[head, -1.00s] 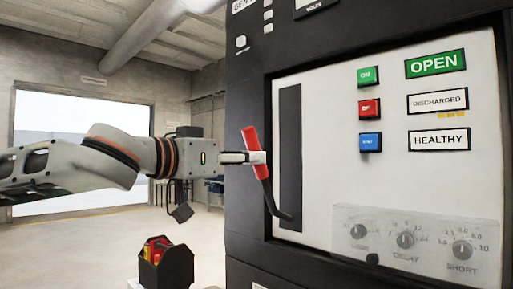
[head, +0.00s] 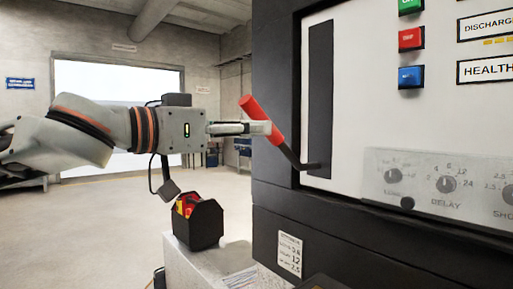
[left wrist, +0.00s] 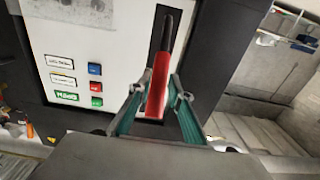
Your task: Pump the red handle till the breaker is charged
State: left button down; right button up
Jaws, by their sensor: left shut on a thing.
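The red handle (head: 256,110) is on a dark lever that comes out of the low end of a dark vertical slot (head: 320,80) in the breaker's white front. It leans out from the panel, up and to the left. My left gripper (head: 262,128) is shut on the red handle. The left wrist view shows the red grip (left wrist: 158,85) between the two fingers. The breaker's label reads "DISCHARG" (head: 487,25), cut off at the picture edge, with yellow marks under it. Below it a label begins "HEALTH" (head: 487,69). My right gripper is not in view.
Green, red (head: 411,39) and blue (head: 411,77) buttons are right of the slot. A clear cover over dials (head: 445,184) is below them. A black toolbox (head: 200,225) stands on a grey block (head: 212,262) below my left arm. The floor at left is open.

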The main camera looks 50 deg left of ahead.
pick_arm(q)
jog(key=shift+f+b, duration=0.3)
jog(key=shift+f, duration=0.45)
jog(key=shift+s+r, duration=0.15)
jog(key=shift+s, duration=0.05)
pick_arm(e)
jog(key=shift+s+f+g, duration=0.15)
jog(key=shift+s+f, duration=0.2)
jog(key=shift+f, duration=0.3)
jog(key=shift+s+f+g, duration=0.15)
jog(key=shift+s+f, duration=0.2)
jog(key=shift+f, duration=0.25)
pick_arm(q)
jog(key=shift+r, duration=0.1)
